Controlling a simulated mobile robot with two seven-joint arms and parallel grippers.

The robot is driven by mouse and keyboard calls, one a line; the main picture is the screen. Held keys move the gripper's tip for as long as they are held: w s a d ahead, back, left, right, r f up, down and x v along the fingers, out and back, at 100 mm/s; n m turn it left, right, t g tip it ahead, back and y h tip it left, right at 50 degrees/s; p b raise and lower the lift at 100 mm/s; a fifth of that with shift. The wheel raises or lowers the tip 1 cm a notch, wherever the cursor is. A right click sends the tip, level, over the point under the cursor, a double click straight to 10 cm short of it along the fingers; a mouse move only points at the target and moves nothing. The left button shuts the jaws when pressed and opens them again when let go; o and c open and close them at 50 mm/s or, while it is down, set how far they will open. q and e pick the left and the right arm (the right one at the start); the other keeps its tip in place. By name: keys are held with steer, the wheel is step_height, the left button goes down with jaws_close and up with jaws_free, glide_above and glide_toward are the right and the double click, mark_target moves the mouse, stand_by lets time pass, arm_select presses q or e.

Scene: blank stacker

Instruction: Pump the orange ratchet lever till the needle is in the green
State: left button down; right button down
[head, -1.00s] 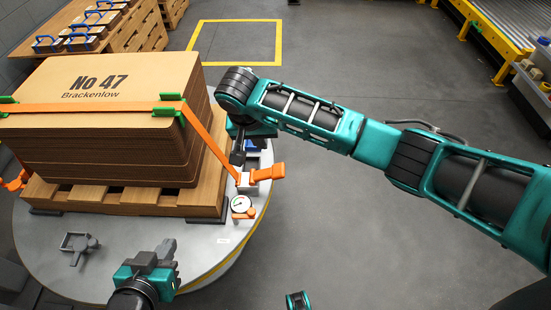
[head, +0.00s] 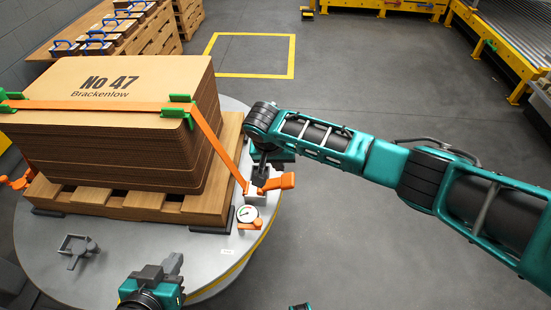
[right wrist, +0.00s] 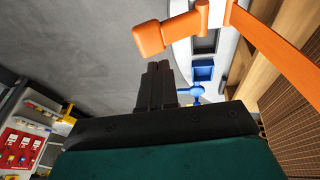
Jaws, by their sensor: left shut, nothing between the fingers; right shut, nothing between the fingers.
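The orange lever (head: 280,182) sticks out to the right from the grey ratchet (head: 252,192) at the turntable's right edge. An orange strap (head: 213,137) rises from the ratchet over the cardboard stack (head: 110,120). The round white gauge (head: 247,214) sits just below the ratchet; its needle is too small to read. My right gripper (head: 260,176) is shut and empty beside the lever, on its upper-left side in the head view. In the right wrist view, the shut fingers (right wrist: 157,85) show apart from the lever (right wrist: 150,38). My left gripper (head: 174,264) is shut and empty over the turntable's front.
The stack rests on a wooden pallet (head: 145,205) on the grey round turntable (head: 130,250). A grey fitting (head: 76,248) stands at the front left. A blue part (right wrist: 195,90) shows near the lever in the right wrist view. The floor right of the turntable is clear.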

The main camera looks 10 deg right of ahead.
mark_target(287, 178)
steer(key=f, duration=0.1)
steer(key=d+f, duration=0.1)
steer(key=f+b, duration=0.1)
steer(key=shift+s+d+f, duration=0.15)
steer(key=shift+d+f, duration=0.15)
steer(key=shift+f, duration=0.1)
